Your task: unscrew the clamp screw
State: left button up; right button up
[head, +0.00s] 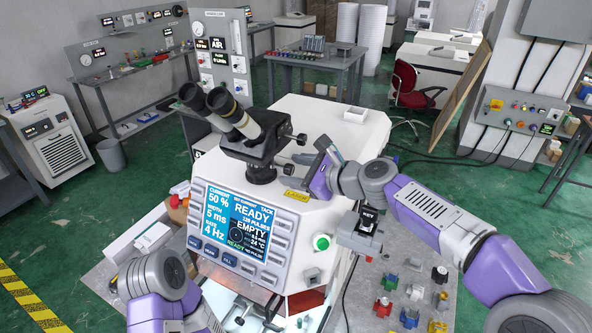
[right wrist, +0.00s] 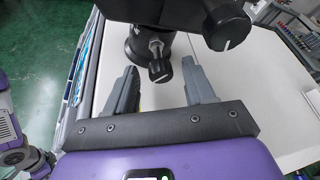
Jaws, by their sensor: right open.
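The clamp screw (right wrist: 159,70) is a small dark knob on a bright shank. It sticks out of the black column under the binocular microscope (head: 245,130). In the head view the screw (head: 287,168) is small, at the column's base. My right gripper (right wrist: 160,68) is open, its two grey fingers apart on either side of the screw knob, with visible gaps. In the head view my right gripper (head: 302,170) reaches in from the right, over the white machine top. My left arm shows at the bottom left; its gripper is out of view.
The white welding machine (head: 325,120) has a lit screen (head: 238,228) reading READY and EMPTY. A larger black knob (right wrist: 227,27) is above the right finger. A small white tray (head: 356,114) sits at the machine top's back right. Coloured fixtures (head: 410,318) lie on the table at right.

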jog(key=v, duration=0.7)
jog(key=shift+s+d+b, duration=0.15)
jog(key=shift+b, duration=0.2)
